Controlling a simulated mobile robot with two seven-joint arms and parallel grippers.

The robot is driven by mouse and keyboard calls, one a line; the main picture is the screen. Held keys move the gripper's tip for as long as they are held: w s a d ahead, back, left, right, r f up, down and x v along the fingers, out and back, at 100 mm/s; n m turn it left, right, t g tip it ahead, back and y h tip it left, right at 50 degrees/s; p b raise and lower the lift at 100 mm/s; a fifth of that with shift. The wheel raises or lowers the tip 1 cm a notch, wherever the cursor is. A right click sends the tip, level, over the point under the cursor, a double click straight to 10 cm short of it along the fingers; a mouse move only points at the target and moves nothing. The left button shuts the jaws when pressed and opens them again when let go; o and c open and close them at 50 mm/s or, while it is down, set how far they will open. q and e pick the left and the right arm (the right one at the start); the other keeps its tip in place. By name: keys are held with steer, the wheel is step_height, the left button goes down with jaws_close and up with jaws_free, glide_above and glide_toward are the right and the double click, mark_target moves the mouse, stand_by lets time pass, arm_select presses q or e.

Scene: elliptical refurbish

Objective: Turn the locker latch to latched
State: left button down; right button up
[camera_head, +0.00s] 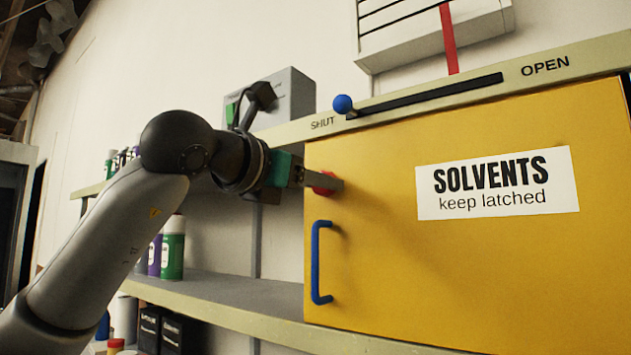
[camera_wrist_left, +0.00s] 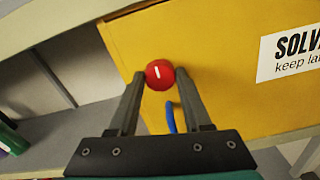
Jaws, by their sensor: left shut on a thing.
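The yellow locker (camera_head: 380,270) has a white sign reading "SOLVENTS keep latched" (camera_head: 497,183). Its latch is a red round knob (camera_wrist_left: 160,74) with a short white mark, near the door's left edge above the blue handle. The mark stands nearly upright in the left wrist view. My left gripper (camera_head: 320,181) is shut on the knob, one finger on each side in the wrist view (camera_wrist_left: 161,80). My right gripper is not in view.
A blue door handle (camera_head: 316,262) sits just below the latch. Above the locker, a slider with a blue ball (camera_head: 342,104) stands at the SHUT end. A grey box (camera_head: 285,97) is on the wall behind my wrist. Bottles (camera_head: 172,248) stand on the shelf at left.

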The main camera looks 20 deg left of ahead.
arm_select(q)
steer(key=n+b, duration=0.2)
steer(key=n, duration=0.1)
steer(key=shift+f+n+b, duration=0.1)
steer(key=shift+n+b, duration=0.3)
steer(key=n+b, duration=0.2)
steer(key=n, duration=0.2)
steer(key=shift+n, duration=0.3)
steer(key=n+b, duration=0.2)
steer(key=n, duration=0.3)
steer(key=shift+r+n+b, duration=0.2)
steer(key=shift+n+b, duration=0.75)
steer(key=shift+n, duration=1.35)
steer(key=shift+c, duration=1.7)
jaws_free()
steer(key=shift+f, duration=0.1)
steer(key=shift+s, duration=0.1)
